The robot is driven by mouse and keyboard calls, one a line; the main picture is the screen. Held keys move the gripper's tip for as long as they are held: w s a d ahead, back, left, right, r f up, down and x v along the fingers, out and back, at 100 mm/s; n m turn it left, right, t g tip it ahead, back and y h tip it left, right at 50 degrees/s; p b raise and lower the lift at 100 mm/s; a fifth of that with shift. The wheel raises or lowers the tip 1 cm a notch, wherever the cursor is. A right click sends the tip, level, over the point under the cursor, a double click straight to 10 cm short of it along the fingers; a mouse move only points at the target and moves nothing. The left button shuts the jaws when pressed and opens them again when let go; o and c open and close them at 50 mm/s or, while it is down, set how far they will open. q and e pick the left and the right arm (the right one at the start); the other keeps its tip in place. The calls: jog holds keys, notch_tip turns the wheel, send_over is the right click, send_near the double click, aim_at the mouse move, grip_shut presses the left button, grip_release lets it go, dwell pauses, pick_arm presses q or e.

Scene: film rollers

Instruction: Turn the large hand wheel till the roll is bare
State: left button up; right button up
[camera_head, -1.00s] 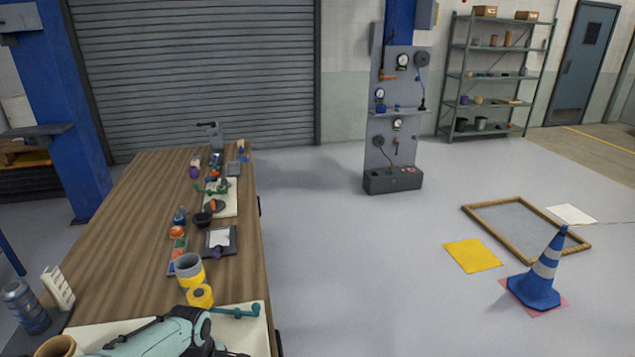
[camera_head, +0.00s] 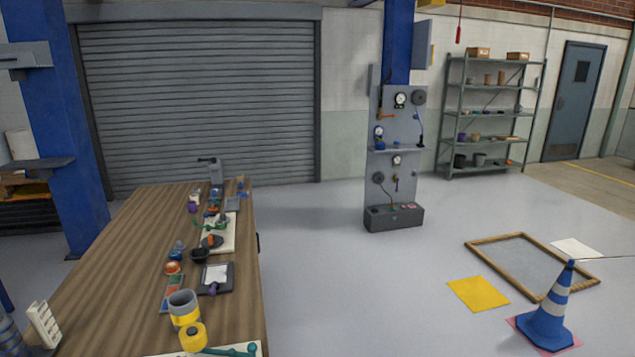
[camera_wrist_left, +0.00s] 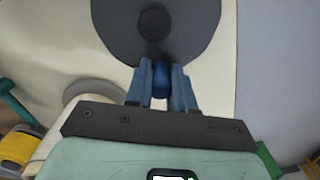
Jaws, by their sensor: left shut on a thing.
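In the left wrist view a dark grey disc-shaped wheel (camera_wrist_left: 190,25) with a round hub (camera_wrist_left: 154,22) fills the top middle. A blue knob (camera_wrist_left: 160,80) stands at its lower edge. My left gripper (camera_wrist_left: 161,85) has its two blue fingers shut on this knob, one on each side. A yellow roll (camera_head: 193,336) stands near the front of the bench in the head view, beside a grey and yellow cylinder (camera_head: 183,308). I cannot tell whether either is the task's roll. My right gripper is in no view.
The wooden bench (camera_head: 110,285) holds several small tools and a dark tray (camera_head: 215,279). A teal bar (camera_head: 232,350) lies on a pale board at the bottom edge. A blue striped cone (camera_head: 551,310) and a wooden frame (camera_head: 530,239) are on the floor at right.

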pick_arm(q)
jog(key=shift+s, duration=0.1)
dwell(0.4)
jog(key=shift+s+d+f+b, duration=0.15)
jog(key=shift+s+b, duration=0.3)
jog(key=shift+s, duration=0.45)
jog(key=shift+s+d, duration=0.1)
jog(key=shift+s, duration=0.1)
jog(key=shift+s+d, duration=0.4)
jog(key=shift+s, duration=0.05)
jog(key=shift+s+d, duration=0.25)
jog(key=shift+s, duration=0.1)
